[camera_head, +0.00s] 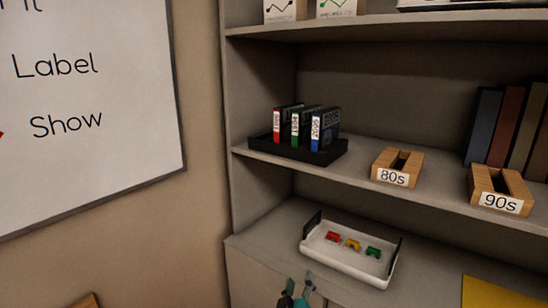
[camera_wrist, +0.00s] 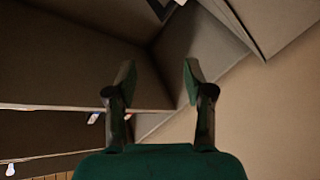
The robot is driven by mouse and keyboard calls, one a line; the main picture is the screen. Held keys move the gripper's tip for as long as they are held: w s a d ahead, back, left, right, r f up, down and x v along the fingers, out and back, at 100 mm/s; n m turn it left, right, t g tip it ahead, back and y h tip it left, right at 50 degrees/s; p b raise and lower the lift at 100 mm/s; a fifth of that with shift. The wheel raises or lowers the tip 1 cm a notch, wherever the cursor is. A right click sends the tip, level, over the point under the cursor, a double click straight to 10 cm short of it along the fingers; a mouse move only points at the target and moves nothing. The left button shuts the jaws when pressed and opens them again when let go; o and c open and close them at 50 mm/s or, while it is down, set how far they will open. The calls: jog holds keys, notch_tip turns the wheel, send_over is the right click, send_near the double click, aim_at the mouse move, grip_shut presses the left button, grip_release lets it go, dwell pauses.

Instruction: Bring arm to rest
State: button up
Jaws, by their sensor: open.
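My gripper (camera_wrist: 158,75) shows in the wrist view with its two dark green fingers apart and nothing between them. Behind the fingers are plain brown and grey panels and edges, seen tilted. In the head view the arm itself is not clearly seen.
The shelf unit (camera_head: 390,196) holds a black tray (camera_head: 262,147) with red, green and blue labelled cartridges, wooden stands marked 80s (camera_head: 392,177) and 90s (camera_head: 497,201), and several books (camera_head: 506,125). Below, a white tray (camera_head: 345,265) holds small coloured pieces. A whiteboard (camera_head: 90,140) hangs left.

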jog(key=s+d+f+g+y, duration=0.15)
jog(key=s+d+f, duration=0.25)
jog(key=s+f, duration=0.7)
jog(key=s+d+f+g+y, duration=0.1)
jog(key=s+d+f+y, duration=0.4)
jog(key=s, duration=0.9)
jog(key=s+d+r+m+h, duration=0.1)
jog(key=s+r+m, duration=0.1)
jog(key=s, duration=1.2)
jog(key=s+d+r+m+h, duration=0.1)
jog(key=s+r, duration=0.4)
jog(key=s, duration=0.9)
jog(key=shift+s+d+r+m+h, duration=0.25)
jog(key=shift+d+m+h, duration=0.15)
jog(key=shift+m, duration=0.8)
dwell(1.1)
